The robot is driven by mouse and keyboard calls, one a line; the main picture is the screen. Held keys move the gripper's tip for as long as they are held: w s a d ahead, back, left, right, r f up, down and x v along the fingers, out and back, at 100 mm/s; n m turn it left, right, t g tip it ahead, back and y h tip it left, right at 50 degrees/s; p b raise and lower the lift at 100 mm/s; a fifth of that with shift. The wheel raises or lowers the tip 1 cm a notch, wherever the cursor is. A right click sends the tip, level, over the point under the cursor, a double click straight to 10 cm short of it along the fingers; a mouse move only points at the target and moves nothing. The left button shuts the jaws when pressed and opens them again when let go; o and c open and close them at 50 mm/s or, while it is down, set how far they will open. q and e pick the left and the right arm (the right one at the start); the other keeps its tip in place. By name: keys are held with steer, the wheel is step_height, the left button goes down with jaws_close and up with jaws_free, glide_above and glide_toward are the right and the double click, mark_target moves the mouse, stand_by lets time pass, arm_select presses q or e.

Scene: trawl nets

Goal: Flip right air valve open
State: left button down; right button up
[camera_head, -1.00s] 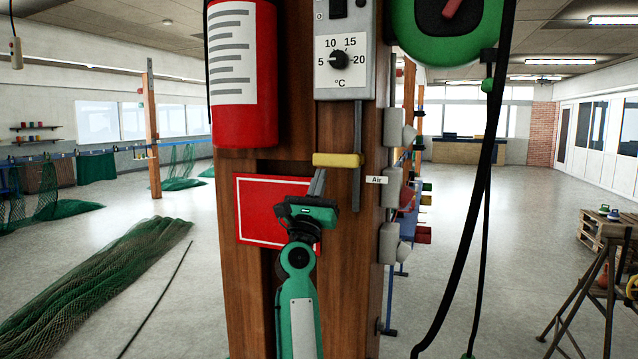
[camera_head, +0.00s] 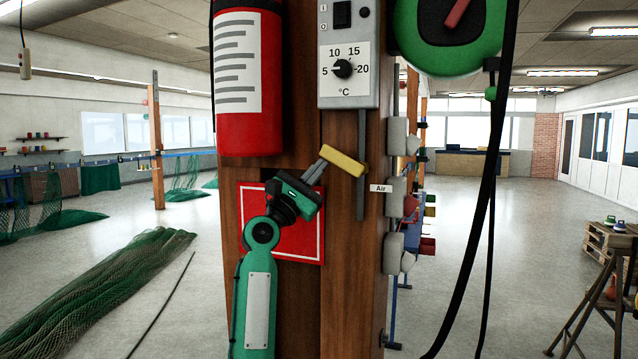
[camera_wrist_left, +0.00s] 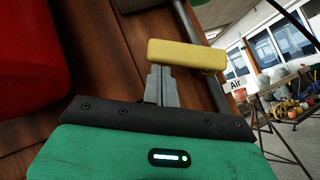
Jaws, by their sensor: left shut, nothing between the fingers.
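The air valve's yellow handle (camera_head: 343,160) is on the wooden post, at the grey vertical pipe (camera_head: 361,190) beside the "Air" label (camera_head: 380,188). The handle is tilted, its left end higher than its right. My left gripper (camera_head: 316,171) is shut and empty, with its fingertips at the handle's lower left side. In the left wrist view the shut fingers (camera_wrist_left: 161,82) reach the underside of the yellow handle (camera_wrist_left: 187,55); they look to be touching it. My right gripper is not in view.
A red fire extinguisher (camera_head: 248,100) hangs left of the handle, and a grey thermostat box (camera_head: 347,60) is above it. A red sign (camera_head: 308,245) is behind my left arm. Grey sockets (camera_head: 396,190) line the post's right side. A green reel (camera_head: 448,35) with hanging black cable is at upper right.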

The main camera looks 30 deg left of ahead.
mark_target(325, 145)
arm_select(q)
step_height(325, 145, up, 3)
steer(key=m+g+h, duration=0.1)
steer(key=m, duration=0.1)
steer(key=m+g+h, duration=0.1)
steer(key=m+h, duration=0.1)
steer(key=shift+f+m+g+p, duration=0.2)
steer(key=shift+m+g+p, duration=0.2)
steer(key=shift+d+r+m, duration=0.2)
steer(key=shift+r+m, duration=0.05)
steer(key=shift+m, duration=0.05)
steer(key=shift+d+r+p, duration=0.25)
steer(key=shift+r+p, duration=0.45)
steer(key=shift+w+d+r+p, duration=0.2)
steer(key=shift+d+r+p, duration=0.25)
steer(key=shift+r+p, duration=0.1)
steer(key=m+g+p, duration=0.1)
steer(key=d+r+m+g+h+p, duration=0.1)
steer(key=m, duration=0.1)
steer(key=d+r+m+g, duration=0.1)
steer(key=m+g, duration=0.1)
steer(key=shift+w+d+h+p, duration=0.2)
steer(key=shift+w+h+p, duration=0.1)
steer(key=shift+p, duration=0.1)
steer(key=shift+r, duration=0.1)
steer(key=shift+s, duration=0.1)
